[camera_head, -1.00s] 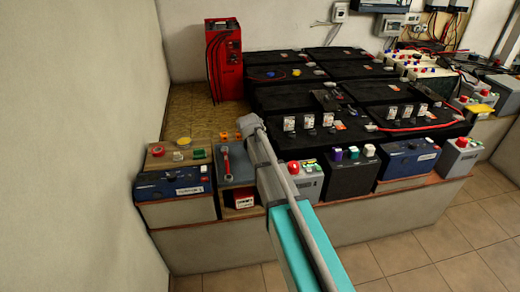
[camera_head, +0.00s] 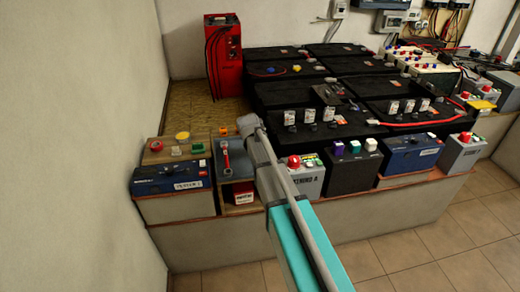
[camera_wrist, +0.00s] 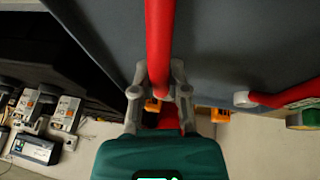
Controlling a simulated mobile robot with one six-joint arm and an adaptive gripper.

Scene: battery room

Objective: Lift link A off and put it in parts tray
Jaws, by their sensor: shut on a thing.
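My gripper (camera_wrist: 160,92) is shut on a red bar (camera_wrist: 160,40) in the wrist view. I take the bar for link A, though no label shows on it. It runs from between the fingers to the top of the picture, over a dark grey surface (camera_wrist: 230,40). In the head view my light grey wrist (camera_head: 248,125) is at the right edge of the grey box (camera_head: 238,168). It hides my fingers and the held bar. I cannot tell which thing is the parts tray.
A red-handled tool (camera_head: 225,155) lies on the grey box. A board with coloured caps (camera_head: 155,158) and a blue battery (camera_head: 170,181) are left of it. A grey battery (camera_head: 310,182) with a red cap stands to the right. Black batteries (camera_head: 345,70) fill the back.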

